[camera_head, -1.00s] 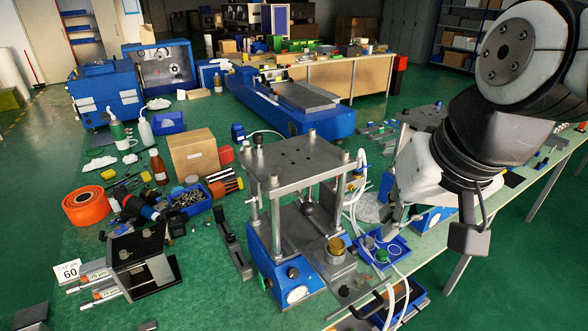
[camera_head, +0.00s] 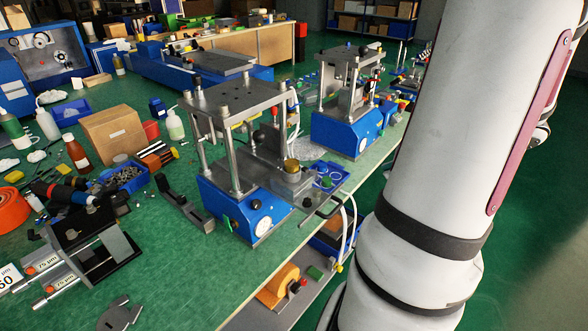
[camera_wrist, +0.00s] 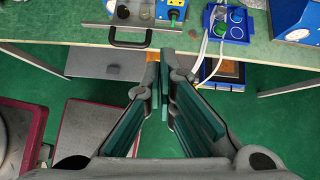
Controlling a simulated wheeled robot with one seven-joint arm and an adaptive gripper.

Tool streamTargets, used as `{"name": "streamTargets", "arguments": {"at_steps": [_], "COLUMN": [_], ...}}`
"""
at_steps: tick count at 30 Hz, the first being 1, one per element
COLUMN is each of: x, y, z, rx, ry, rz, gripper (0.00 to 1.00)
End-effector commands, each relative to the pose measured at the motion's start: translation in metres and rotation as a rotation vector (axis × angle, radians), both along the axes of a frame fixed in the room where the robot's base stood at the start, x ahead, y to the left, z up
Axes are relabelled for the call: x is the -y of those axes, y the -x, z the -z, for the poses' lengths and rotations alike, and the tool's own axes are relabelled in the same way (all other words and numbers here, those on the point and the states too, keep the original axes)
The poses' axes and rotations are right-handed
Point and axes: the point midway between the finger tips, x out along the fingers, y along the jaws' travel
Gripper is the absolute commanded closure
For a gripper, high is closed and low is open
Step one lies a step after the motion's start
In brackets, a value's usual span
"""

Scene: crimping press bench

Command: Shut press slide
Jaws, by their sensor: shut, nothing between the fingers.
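The near press (camera_head: 225,97) has a blue base, steel posts and a steel top plate. Its slide (camera_head: 295,188) is drawn out toward the bench edge, with a brass-coloured cup (camera_head: 291,166) on it. A dark bar handle (camera_head: 322,208) is at the slide's front. In the wrist view the handle (camera_wrist: 128,45) hangs over the bench edge. My gripper (camera_wrist: 164,62) is shut and empty, pointing at the bench, with its tips just right of the handle's right end. Contact with the handle cannot be told. The head view does not show my gripper; my arm fills its right side.
A second blue press (camera_head: 350,110) stands farther back. A blue tray (camera_head: 327,174) lies beside the slide; it also shows in the wrist view (camera_wrist: 225,22). White hoses (camera_head: 347,232) hang over the bench edge. A lower shelf (camera_head: 252,312) carries orange and red items.

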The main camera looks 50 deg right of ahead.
Motion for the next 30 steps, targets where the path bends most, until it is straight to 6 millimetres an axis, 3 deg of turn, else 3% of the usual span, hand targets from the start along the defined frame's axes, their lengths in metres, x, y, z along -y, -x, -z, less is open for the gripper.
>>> {"name": "streamTargets", "arguments": {"at_steps": [3,8,23,30], "x": [0.012,0.013,0.006,0.005], "y": [0.011,0.006,-0.059,-0.089], "z": [0.009,0.017,0.082,0.079], "rx": [0.010,0.013,0.011,0.011], "ry": [-0.034,-0.041,-0.041,-0.036], "rz": [0.080,0.093,0.088,0.087], "gripper": [1.00,1.00,1.00,1.00]}}
